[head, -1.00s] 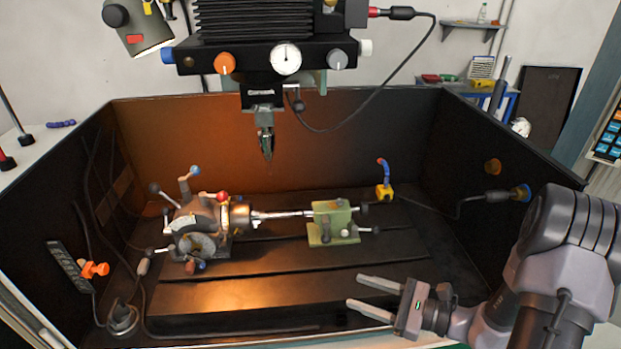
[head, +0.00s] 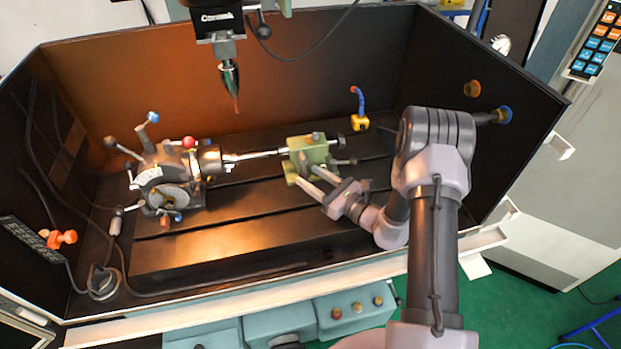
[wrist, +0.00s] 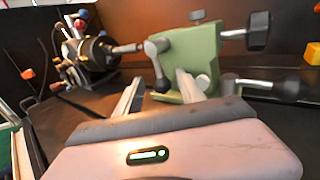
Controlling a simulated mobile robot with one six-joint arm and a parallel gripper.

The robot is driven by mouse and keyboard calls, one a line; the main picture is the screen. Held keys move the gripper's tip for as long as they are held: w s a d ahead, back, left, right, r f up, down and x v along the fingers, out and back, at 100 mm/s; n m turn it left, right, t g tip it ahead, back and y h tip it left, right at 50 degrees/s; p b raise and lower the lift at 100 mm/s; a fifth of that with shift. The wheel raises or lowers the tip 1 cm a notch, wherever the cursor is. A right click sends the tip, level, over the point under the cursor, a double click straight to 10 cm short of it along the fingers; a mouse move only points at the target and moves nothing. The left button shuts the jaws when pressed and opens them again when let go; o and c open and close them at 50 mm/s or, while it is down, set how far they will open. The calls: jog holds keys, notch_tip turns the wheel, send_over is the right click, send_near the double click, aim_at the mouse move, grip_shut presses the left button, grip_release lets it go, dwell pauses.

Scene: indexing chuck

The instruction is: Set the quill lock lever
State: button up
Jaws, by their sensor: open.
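The green tailstock (head: 310,152) stands at the right end of the workpiece and also fills the upper middle of the wrist view (wrist: 195,57). In the head view I cannot pick this lever out clearly. My gripper (head: 301,173) is at the tailstock's near side, open and empty. In the wrist view its fingers (wrist: 160,78) point at the tailstock, one on each side of the lever's lower part. I cannot tell whether they touch.
Two more dark-ended handles project from the tailstock's right side, an upper one (wrist: 258,31) and a lower one (wrist: 288,85). The indexing chuck (head: 208,160) holds a slim workpiece at left. The spindle tool (head: 230,82) hangs above. The front table (head: 220,245) is clear.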

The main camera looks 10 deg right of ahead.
jog(key=shift+w+a, duration=0.25)
jog(key=shift+w, duration=0.15)
jog(key=c, duration=1)
grip_shut()
jog(key=shift+s, duration=0.1)
